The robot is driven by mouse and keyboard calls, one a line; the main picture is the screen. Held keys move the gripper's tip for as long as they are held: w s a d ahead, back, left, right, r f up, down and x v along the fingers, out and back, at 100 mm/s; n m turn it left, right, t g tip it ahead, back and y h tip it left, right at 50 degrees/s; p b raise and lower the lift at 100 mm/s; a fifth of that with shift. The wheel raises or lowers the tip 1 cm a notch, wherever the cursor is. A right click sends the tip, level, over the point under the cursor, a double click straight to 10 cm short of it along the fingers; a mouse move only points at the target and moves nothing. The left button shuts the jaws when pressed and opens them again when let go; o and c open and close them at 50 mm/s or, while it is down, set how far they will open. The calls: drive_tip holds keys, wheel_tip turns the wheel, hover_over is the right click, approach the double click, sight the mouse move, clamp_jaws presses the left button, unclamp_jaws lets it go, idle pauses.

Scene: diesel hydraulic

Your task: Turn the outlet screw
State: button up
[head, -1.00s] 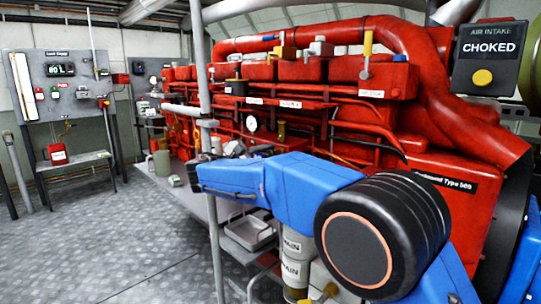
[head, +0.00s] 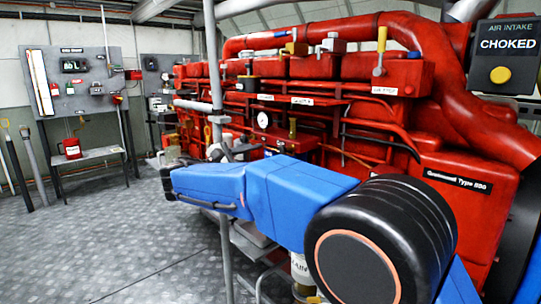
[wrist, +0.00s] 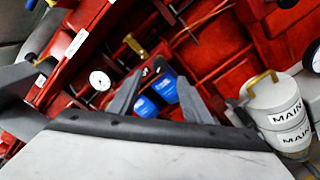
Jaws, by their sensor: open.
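My gripper (wrist: 160,80) is open in the wrist view, its two grey fingers apart and pointing at the red engine (wrist: 215,65). Two blue cups or caps with white lettering (wrist: 147,106) show behind and between the fingers. Small dark and metal fittings sit just above them. I cannot tell which part is the outlet screw. I see no contact between the fingers and any part.
White canisters marked MAIN (wrist: 285,120) stand at the right in the wrist view. A white gauge (wrist: 100,80) is at the left. In the head view a grey vertical pole (head: 215,90) stands before the engine.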

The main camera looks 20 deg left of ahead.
drive_tip(key=v, duration=0.7)
drive_tip(key=shift+s, duration=0.15)
drive_tip(key=shift+a, duration=0.15)
